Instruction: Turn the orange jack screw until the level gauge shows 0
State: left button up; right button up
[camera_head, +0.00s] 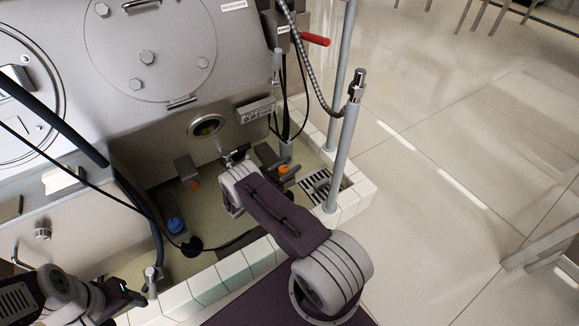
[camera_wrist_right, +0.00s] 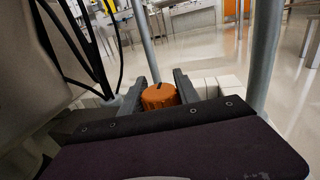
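The orange jack screw (camera_wrist_right: 160,97), a round knob with a dark slot on top, sits between the dark fingers of my right gripper (camera_wrist_right: 160,88) in the right wrist view. The fingers flank it closely, with no clear gap on either side. In the head view, an orange knob (camera_head: 284,168) shows at the machine's right foot, partly hidden, just beyond my right wrist. A small display (camera_head: 257,112) is on the machine front; its figures are too small to read surely. My left gripper (camera_head: 122,292) is low at the left, dark, its fingers unclear.
Another orange knob (camera_head: 195,184) and a blue knob (camera_head: 175,225) stand in the tiled basin. A grey post (camera_head: 342,155) rises right of my right arm, near a floor grate (camera_head: 317,183). Black cables (camera_head: 289,105) hang close by.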

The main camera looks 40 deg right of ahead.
grip_shut()
jog(key=shift+r+n+t+p, duration=0.15)
jog(key=shift+n+t+p, duration=0.15)
jog(key=shift+p, duration=0.25)
jog(key=n+t+p, duration=0.1)
jog(key=n+t+y+p, duration=0.1)
jog(key=t+p, duration=0.1)
jog(key=n+t+p, duration=0.1)
jog(key=t+p, duration=0.1)
jog(key=shift+w+a+n+y, duration=0.1)
jog(key=shift+w+n+y, duration=0.2)
jog(key=shift+w, duration=0.05)
jog(key=t, duration=0.1)
jog(key=n+t+y+p, duration=0.1)
jog(key=n+t+p, duration=0.1)
jog(key=shift+w+a+y, duration=0.15)
jog(key=shift+w+y, duration=0.1)
jog(key=shift+y, duration=0.15)
jog(key=shift+w+a+f+n+t+y+p, duration=0.1)
jog(key=shift+w+a+n+t+y+p, duration=0.2)
jog(key=shift+n+t+y, duration=0.55)
jog(key=shift+w+d+f+n+t+y+p, duration=0.1)
jog(key=shift+n+t+y+p, duration=0.4)
jog(key=shift+t, duration=0.45)
jog(key=shift+a, duration=0.1)
jog(key=o, duration=0.7)
grip_release()
